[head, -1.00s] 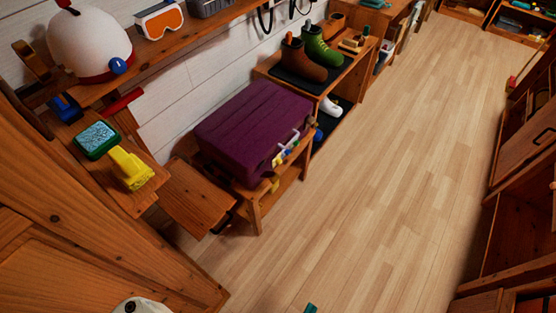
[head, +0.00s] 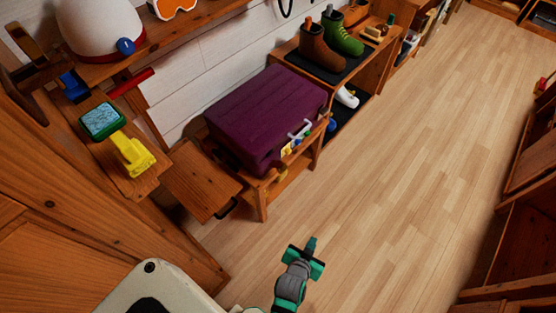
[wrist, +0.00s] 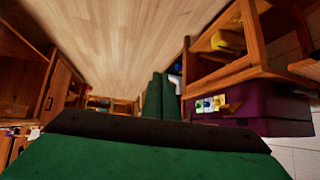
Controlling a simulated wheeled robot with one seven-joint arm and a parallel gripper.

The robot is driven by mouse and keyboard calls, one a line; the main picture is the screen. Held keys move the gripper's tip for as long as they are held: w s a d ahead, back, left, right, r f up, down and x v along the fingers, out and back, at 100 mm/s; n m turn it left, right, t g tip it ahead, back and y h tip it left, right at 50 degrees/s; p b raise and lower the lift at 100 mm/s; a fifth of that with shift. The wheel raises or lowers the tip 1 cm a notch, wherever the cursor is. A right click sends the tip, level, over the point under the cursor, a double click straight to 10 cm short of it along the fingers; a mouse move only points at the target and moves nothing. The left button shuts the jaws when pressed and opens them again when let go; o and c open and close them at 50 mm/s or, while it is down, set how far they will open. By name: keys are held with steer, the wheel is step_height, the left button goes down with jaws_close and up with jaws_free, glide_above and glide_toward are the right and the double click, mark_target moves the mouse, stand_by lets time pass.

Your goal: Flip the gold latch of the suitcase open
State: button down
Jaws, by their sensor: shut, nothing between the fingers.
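The purple suitcase (head: 262,112) lies flat on a low wooden bench (head: 262,202) against the white wall. Its front side has a pale handle and small coloured parts (head: 293,143), with a yellowish piece near the lower corner; I cannot tell which one is the gold latch. The suitcase also shows in the wrist view (wrist: 265,112), with stickers on its side. My gripper (head: 311,243) is green and shut, over the floor in front of the bench and apart from the suitcase. In the wrist view its fingers (wrist: 160,97) are together and empty.
A wooden shelf with brown and green boots (head: 342,37) stands beyond the suitcase. An open wooden drawer (head: 202,180) juts out at its left. Wooden cabinets line the right side. The floor (head: 420,150) between is clear.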

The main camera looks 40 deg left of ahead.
steer(key=w+a+f+g+h, duration=0.1)
steer(key=w+a+f+g, duration=0.1)
steer(key=w+a, duration=0.7)
steer(key=m+g+h, duration=0.3)
steer(key=g+h, duration=0.1)
glide_toward(281, 164)
steer(key=x, duration=0.5)
steer(key=shift+w+r, duration=0.1)
steer(key=shift+w, duration=0.1)
steer(key=shift+d+f, duration=0.35)
steer(key=shift+f, duration=0.05)
steer(key=shift+s+a, duration=0.1)
steer(key=shift+s+a, duration=0.1)
